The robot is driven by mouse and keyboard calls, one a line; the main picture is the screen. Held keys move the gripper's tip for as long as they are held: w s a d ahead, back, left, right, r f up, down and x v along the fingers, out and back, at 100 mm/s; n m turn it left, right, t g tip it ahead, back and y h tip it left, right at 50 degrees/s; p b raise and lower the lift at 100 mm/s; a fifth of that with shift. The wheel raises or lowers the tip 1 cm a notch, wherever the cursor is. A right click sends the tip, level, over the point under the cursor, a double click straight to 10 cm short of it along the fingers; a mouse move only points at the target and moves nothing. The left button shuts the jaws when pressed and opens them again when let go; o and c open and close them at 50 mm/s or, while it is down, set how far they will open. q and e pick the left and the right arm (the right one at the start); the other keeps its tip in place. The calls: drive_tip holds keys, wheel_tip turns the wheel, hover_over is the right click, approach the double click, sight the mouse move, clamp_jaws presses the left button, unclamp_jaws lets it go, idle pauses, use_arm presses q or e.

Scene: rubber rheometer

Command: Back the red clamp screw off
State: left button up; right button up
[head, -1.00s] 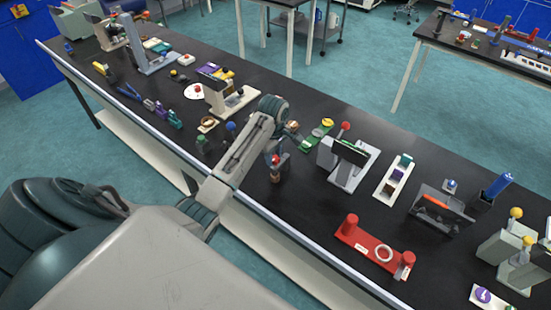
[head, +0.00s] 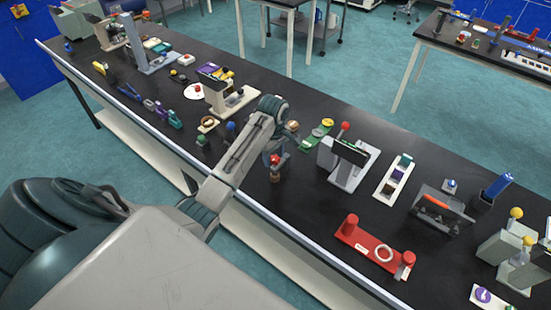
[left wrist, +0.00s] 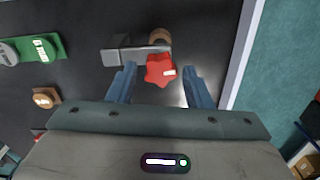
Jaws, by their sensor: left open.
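The red clamp screw (left wrist: 160,70) has a star-shaped red knob with a pale mark. In the left wrist view it sits at the front of a grey metal bracket (left wrist: 135,52), with a round brown part behind it. My left gripper (left wrist: 160,72) is open, with its two blue fingers on either side of the knob and a visible gap on each side. In the head view the red knob (head: 275,160) shows small beneath my left wrist, and the arm hides part of the clamp. My right gripper is not in view.
The bench's pale front edge (left wrist: 240,55) runs close by on the right. In the head view a red stand with a white ring (head: 372,248) stands farther right.

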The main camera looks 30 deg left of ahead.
use_arm(q)
drive_tip(key=m, duration=0.3)
drive_tip(key=shift+w+m, duration=0.15)
drive_tip(key=shift+m, duration=0.15)
drive_tip(key=m, duration=0.4)
drive_tip(key=shift+d+m, duration=0.15)
drive_tip(key=shift+m, duration=0.25)
drive_tip(key=m, duration=0.3)
drive_tip(key=shift+w+d+m, duration=0.1)
drive_tip(key=shift+m, duration=0.3)
drive_tip(key=m, duration=0.4)
drive_tip(key=shift+d, duration=0.1)
drive_tip(key=c, duration=0.8)
drive_tip(key=n, duration=0.4)
drive_tip(key=shift+c, duration=0.2)
